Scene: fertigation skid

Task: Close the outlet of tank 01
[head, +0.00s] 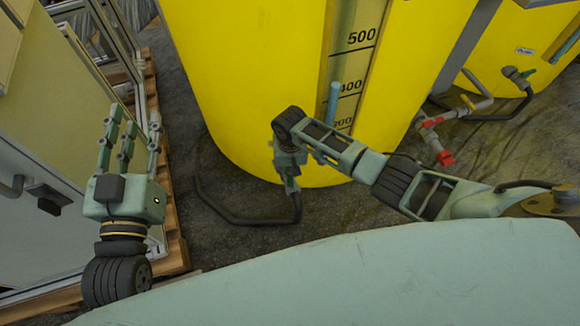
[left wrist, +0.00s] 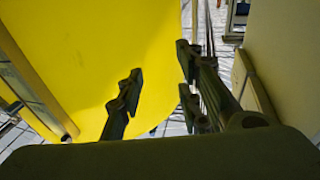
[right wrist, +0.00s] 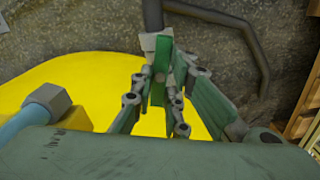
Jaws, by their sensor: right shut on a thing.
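A large yellow tank (head: 250,90) with a level scale stands at the centre of the head view; no tank number shows. At its foot my right gripper (head: 289,178) reaches down to the outlet. In the right wrist view its fingers (right wrist: 160,88) are shut on a green valve handle (right wrist: 163,72), beside a grey fitting (right wrist: 155,42). The handle's exact angle to the pipe is partly hidden by the fingers. My left gripper (head: 130,130) is open and empty at the left, away from the tank; its spread fingers also show in the left wrist view (left wrist: 160,85).
A black hose (head: 245,220) runs from the outlet over the dark floor. A pale cabinet (head: 50,120) on a wooden pallet (head: 172,225) stands close to my left arm. Another yellow tank (head: 500,50), with piping and a red valve (head: 445,158), is at the right.

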